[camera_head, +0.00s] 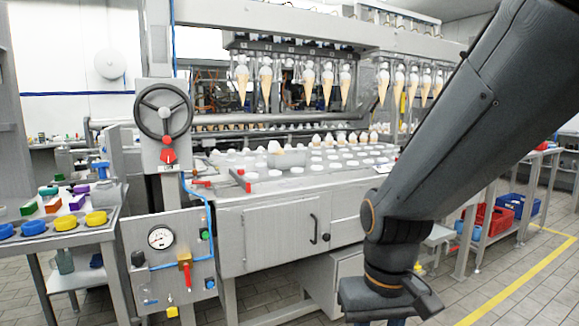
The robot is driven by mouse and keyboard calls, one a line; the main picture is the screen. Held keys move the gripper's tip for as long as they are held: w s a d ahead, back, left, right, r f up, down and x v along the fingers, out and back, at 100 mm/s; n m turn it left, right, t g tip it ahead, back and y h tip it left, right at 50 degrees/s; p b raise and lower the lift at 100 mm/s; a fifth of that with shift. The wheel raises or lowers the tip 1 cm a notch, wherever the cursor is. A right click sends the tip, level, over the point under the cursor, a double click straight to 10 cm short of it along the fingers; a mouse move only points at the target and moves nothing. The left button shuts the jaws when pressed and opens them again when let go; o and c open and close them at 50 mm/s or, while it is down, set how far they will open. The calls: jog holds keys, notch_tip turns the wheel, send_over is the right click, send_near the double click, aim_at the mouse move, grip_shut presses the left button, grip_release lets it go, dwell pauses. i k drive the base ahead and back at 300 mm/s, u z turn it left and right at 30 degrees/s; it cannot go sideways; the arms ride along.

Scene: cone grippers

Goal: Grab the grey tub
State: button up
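My gripper (392,306) hangs low in front of the machine, right of centre, at the bottom of the frame. It is well below and to the right of the grey cylinder and apart from it. Its fingertips are partly cut off by the frame's lower edge, so its opening and anything between the fingers are hidden.
Filled cones (309,84) hang above the machine. A handwheel (163,112) and a gauge panel (166,255) stand at its left front. A side table (62,238) holds yellow and blue round pieces. Red (487,222) and blue (516,206) crates stand at right. Tiled floor is clear at lower right.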

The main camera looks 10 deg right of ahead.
aim_at(292, 158)
jog(key=z, duration=0.5)
jog(key=i, duration=0.5)
jog(key=z, duration=0.45)
jog(key=i, duration=1.2)
jog(key=u, duration=0.85)
